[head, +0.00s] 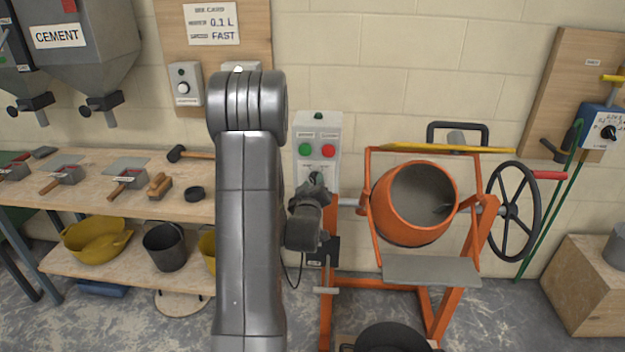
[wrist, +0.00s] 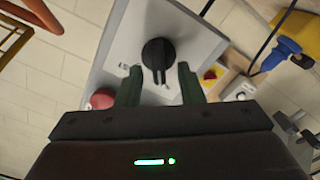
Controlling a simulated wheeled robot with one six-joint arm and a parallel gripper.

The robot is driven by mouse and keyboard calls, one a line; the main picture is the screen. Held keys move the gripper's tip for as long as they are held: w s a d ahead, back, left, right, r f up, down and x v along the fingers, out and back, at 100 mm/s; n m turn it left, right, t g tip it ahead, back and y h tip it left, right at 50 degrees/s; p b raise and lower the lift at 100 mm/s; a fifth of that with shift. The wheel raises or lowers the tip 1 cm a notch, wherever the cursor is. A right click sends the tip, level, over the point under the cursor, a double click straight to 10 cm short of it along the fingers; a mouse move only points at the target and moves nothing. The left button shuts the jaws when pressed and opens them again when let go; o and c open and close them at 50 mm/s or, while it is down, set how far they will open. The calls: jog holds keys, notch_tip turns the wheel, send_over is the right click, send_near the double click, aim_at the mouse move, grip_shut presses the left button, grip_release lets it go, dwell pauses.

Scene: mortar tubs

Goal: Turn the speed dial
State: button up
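A black dial (wrist: 158,56) with a raised grip sits on a light grey control box (wrist: 188,36) in the wrist view. My gripper (wrist: 159,70) is open, its two dark green fingers apart on either side of the dial's lower part. I see gaps between the fingers and the dial, and cannot tell how deep the tips reach. The box's printed marks are mostly hidden. In the head view, the control box (head: 333,130) has a green and a red button, and my wrist covers much of its lower part. A card (head: 211,23) on the wall reads 0.1 L and speed FAST.
An orange mixer (head: 412,205) with a black handwheel (head: 513,210) stands right of the box. A wooden bench (head: 80,205) with trowels and a mallet is at left. Another dial plate (head: 185,86) and a blue box (head: 604,128) with a knob are on wall boards.

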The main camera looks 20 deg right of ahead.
jog(key=shift+w+d, duration=0.2)
jog(key=shift+w, duration=0.1)
jog(key=shift+c, duration=0.2)
grip_shut()
